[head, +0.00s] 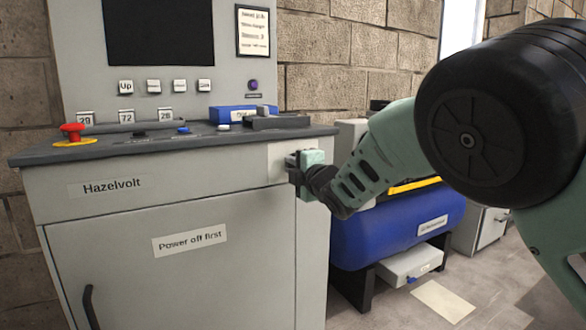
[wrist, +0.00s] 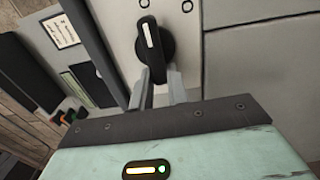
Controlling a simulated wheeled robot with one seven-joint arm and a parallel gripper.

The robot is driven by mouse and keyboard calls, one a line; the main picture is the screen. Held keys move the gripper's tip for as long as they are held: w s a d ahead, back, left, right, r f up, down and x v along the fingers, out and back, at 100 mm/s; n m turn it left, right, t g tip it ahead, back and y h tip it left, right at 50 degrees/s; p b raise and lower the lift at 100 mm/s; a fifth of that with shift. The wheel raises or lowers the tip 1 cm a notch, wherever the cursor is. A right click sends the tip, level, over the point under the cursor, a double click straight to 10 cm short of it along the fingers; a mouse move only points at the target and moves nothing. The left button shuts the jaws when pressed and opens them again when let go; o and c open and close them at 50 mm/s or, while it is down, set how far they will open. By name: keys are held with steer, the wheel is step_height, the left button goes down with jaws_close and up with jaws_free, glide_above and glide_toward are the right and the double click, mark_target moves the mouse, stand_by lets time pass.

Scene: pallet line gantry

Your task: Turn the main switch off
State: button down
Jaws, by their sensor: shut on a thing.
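The main switch (wrist: 152,52) is a black rotary knob with a white pointer line on a light plate, seen in the wrist view. Two small circle marks show on the plate beside it. My gripper (wrist: 158,82) has its two fingers at the knob's lower part, shut on it. In the head view my gripper (head: 297,171) reaches the right end of the grey cabinet's (head: 170,235) front, just under the worktop. There the gripper hides the knob, and only the pale switch plate (head: 279,160) shows.
A red emergency button (head: 72,131) sits at the worktop's left end. A blue box (head: 228,113) and a dark grey block (head: 275,122) stand above the switch. A blue tank (head: 385,232) stands right of the cabinet, close below my arm. A label reads "Power off first" (head: 190,243).

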steer(key=c, duration=1.4)
jaws_free()
steer(key=shift+o, duration=0.2)
steer(key=shift+s, duration=0.1)
steer(key=p+v, duration=0.2)
steer(key=v, duration=1.5)
steer(key=shift+s+d+f, duration=0.1)
steer(key=shift+d, duration=0.1)
